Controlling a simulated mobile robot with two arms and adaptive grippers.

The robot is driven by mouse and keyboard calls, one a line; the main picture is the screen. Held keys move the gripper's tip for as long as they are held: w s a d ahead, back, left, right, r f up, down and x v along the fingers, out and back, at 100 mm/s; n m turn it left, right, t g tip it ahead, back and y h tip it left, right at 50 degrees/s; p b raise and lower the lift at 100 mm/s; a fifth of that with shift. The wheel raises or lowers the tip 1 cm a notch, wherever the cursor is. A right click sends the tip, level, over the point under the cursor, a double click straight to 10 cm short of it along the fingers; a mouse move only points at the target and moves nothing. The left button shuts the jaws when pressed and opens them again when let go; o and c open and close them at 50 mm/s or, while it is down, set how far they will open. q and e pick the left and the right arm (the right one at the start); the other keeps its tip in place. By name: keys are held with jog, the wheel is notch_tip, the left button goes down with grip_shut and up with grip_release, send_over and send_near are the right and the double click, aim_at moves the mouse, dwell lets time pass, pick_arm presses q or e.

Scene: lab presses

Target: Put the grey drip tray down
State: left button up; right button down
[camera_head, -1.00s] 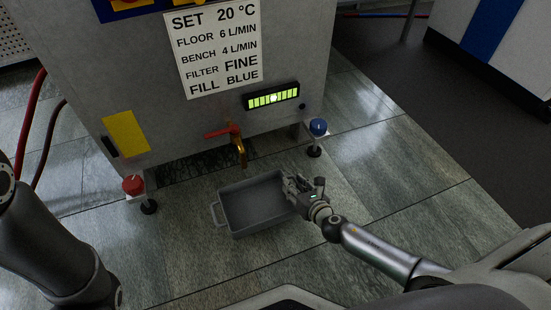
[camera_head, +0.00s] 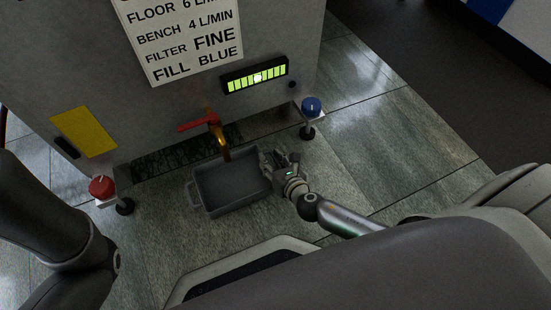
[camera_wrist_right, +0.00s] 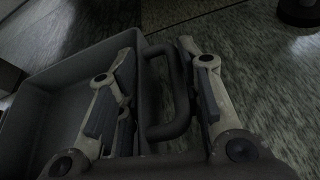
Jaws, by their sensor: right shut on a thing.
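The grey drip tray (camera_head: 226,190) is low at the front of the machine, below the brass tap (camera_head: 219,140) with the red lever. It looks level and empty; I cannot tell whether it touches the floor. My right gripper (camera_head: 270,162) is at the tray's right end, shut on its handle. In the right wrist view the handle (camera_wrist_right: 178,118) runs between the two fingers of the gripper (camera_wrist_right: 160,80), with the tray's inside (camera_wrist_right: 62,102) to the left. My left arm shows at the left of the head view, but its gripper is out of view.
A red knob (camera_head: 101,187) and a blue knob (camera_head: 311,106) stand on brackets by the machine's feet, left and right of the tray. The machine (camera_head: 180,100) carries a lit green gauge (camera_head: 255,76). Tiled floor (camera_head: 390,140) is clear to the right.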

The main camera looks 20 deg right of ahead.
jog(key=shift+r, duration=0.1)
jog(key=c, duration=1)
grip_release()
